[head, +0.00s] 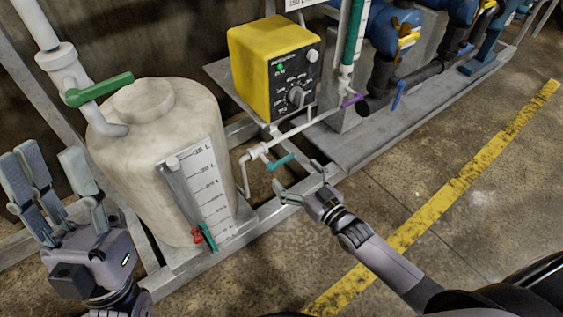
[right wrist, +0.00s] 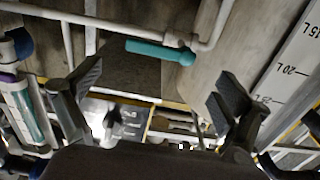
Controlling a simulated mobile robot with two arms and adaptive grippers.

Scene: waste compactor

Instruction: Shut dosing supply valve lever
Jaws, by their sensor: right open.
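A teal valve lever (head: 280,162) sits on a thin white pipe (head: 308,129) between the white tank and the yellow dosing pump. In the right wrist view the teal lever (right wrist: 160,52) lies roughly along the pipe. My right gripper (head: 298,180) is open and empty, just below and right of this lever in the head view. In the right wrist view its fingers (right wrist: 155,90) are spread below the lever, with no visible contact. My left gripper (head: 48,170) is open and empty at the left, beside the tank. No label naming the lever is readable.
The white tank (head: 165,150) has a green lever (head: 99,90) above it and a small red lever (head: 198,236) low down. The yellow pump (head: 273,68) stands behind. A purple lever (head: 352,100) and a blue lever (head: 398,95) are further right. The floor at right is clear.

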